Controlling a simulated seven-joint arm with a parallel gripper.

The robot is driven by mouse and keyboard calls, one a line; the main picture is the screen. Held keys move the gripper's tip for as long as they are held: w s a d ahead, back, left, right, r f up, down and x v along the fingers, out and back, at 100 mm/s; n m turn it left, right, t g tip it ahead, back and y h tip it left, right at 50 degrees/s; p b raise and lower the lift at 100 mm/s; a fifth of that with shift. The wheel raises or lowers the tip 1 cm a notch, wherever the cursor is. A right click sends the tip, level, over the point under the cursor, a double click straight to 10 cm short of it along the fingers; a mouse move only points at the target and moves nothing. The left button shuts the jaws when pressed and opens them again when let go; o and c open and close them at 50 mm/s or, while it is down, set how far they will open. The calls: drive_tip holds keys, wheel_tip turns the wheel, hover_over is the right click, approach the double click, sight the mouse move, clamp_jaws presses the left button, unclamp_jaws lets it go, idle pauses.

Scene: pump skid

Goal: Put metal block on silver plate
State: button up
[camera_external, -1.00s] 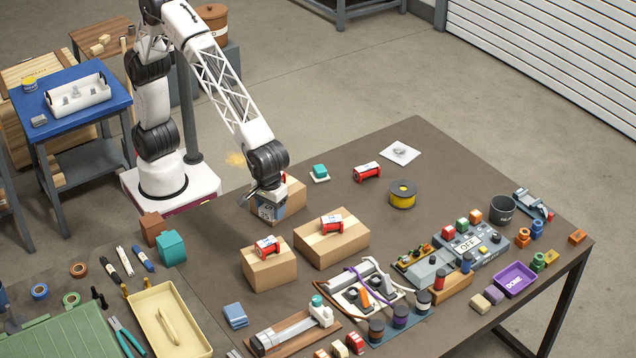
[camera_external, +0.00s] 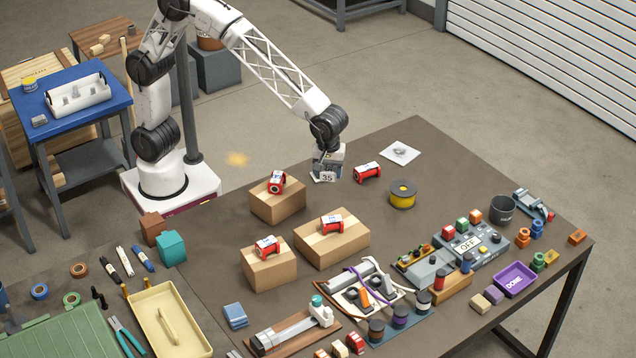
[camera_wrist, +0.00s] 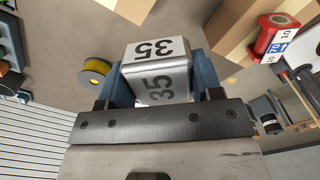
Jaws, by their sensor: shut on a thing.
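The metal block (camera_wrist: 160,80) is a silver-grey cube marked 35. It sits between the two fingers of my gripper (camera_wrist: 158,85) in the wrist view. In the external view my gripper (camera_external: 328,160) holds the block (camera_external: 327,177) over the back of the brown table, its 35 face showing. The silver plate looks to be the pale square (camera_external: 400,153) with a dark smudge near the table's back edge, right of my gripper and apart from it. Exact height of the block over the table is hard to tell.
A red spool-like part (camera_external: 367,171) lies just right of the block. A yellow spool (camera_external: 402,194) stands in front of the plate. Cardboard boxes (camera_external: 278,206) with red parts stand left and in front. The table between the boxes and the yellow spool is clear.

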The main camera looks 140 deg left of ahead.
drive_tip(key=s+a+n, duration=0.4)
drive_tip(key=s+a, duration=0.9)
drive_tip(key=a, duration=0.4)
drive_tip(key=s+a+n, duration=0.5)
drive_tip(key=s+a, duration=0.8)
drive_tip(key=a, duration=0.4)
wheel_tip(320, 180, down, 15)
drive_tip(key=shift+s+f, duration=0.1)
drive_tip(key=shift+s, duration=0.05)
drive_tip(key=shift+a, duration=0.1)
hover_over(400, 153)
drive_tip(key=shift+s+d+f, duration=0.2)
drive_tip(key=shift+d+f, duration=0.1)
drive_tip(key=shift+f, duration=0.35)
drive_tip(key=shift+w+a, duration=0.25)
drive_tip(key=shift+a, duration=0.1)
drive_tip(key=shift+f, duration=1.8)
